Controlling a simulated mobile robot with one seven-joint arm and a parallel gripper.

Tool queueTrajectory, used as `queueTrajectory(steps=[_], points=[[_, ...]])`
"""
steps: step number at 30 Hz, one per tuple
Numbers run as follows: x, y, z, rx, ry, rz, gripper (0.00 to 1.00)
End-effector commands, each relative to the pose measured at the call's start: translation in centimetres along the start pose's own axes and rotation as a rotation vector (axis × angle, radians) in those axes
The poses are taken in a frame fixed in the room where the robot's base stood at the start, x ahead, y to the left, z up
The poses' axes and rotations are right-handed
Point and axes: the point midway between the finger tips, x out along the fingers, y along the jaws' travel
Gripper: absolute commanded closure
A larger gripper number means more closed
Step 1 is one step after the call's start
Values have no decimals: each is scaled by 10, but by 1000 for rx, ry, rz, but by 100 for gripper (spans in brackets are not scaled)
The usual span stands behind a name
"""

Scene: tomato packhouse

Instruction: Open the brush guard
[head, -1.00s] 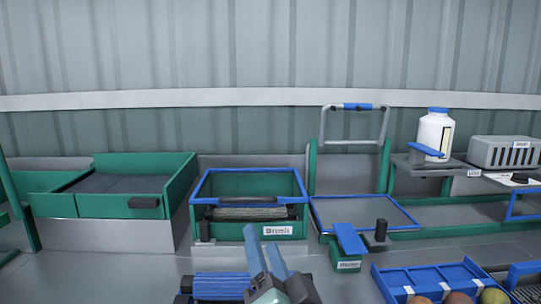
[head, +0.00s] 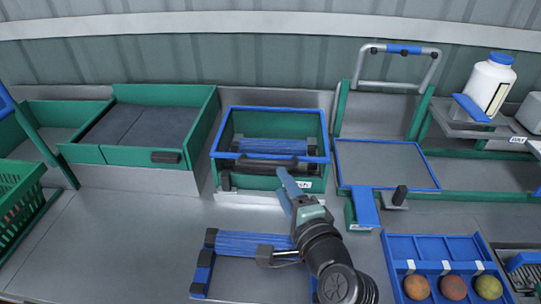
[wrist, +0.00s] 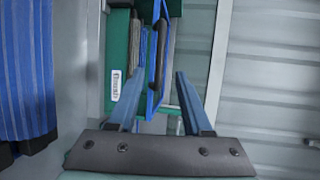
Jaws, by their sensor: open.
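The brush guard (head: 322,125) is a blue frame over the top of a green box labelled "Brush" (head: 260,182). It appears down over the box, with a long dark handle (head: 262,161) along its front edge. Blue bristles (head: 275,145) show inside. My gripper (head: 286,176) is at the box's front right, overlapping the label. In the wrist view my gripper (wrist: 160,85) is open, its two blue fingers apart. The guard's blue edge (wrist: 156,75) and dark handle (wrist: 163,55) lie ahead, between the finger directions. Nothing is visibly held; contact cannot be told.
A blue roller frame (head: 235,243) lies on the grey counter below the box. A grey panel with blue edges (head: 388,165) stands to the right, near a small blue-topped box (head: 364,208). A green tray (head: 205,118) is at left. Counter at the left front is clear.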

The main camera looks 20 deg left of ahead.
Motion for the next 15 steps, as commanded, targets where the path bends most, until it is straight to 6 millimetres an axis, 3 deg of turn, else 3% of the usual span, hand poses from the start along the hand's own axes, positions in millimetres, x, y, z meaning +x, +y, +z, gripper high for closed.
queueTrajectory(steps=[6,15], points=[[47,-2,1,-3,-3,-1,50],[90,-1,0,-2,-1,-1,50]])
